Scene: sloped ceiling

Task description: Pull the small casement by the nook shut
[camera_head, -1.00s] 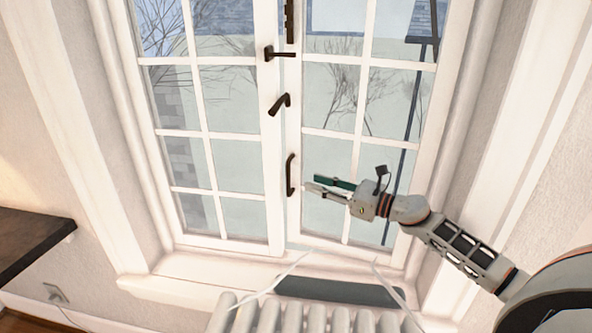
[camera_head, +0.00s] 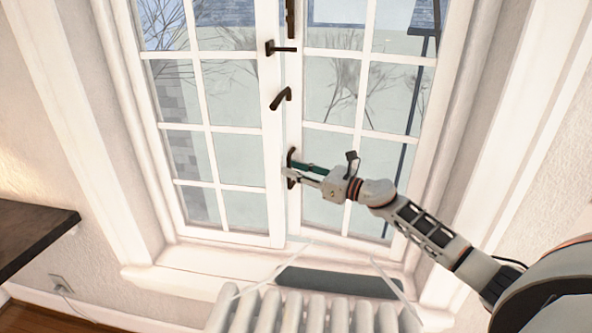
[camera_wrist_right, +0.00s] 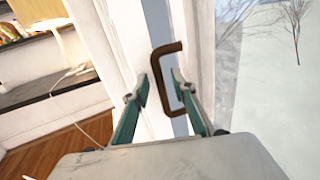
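The small casement (camera_head: 328,152) is the right-hand glazed leaf of the white window in the head view. It appears slightly ajar, with a narrow gap beside the left leaf (camera_head: 221,155). Its dark, C-shaped pull handle (camera_head: 291,155) stands low on its inner stile. My right gripper (camera_head: 291,173) is at this handle and partly hides it. In the right wrist view, the handle (camera_wrist_right: 158,78) lies between the two open green-sided fingers (camera_wrist_right: 161,80), with space visible on both sides. Contact is not clear. My left gripper is not in view.
A white radiator (camera_head: 310,310) stands below the window, under the sill (camera_head: 190,262). A dark shelf (camera_head: 35,230) juts in at the left. Two dark catches (camera_head: 281,98) sit higher up between the leaves. The deep window frame borders my right arm.

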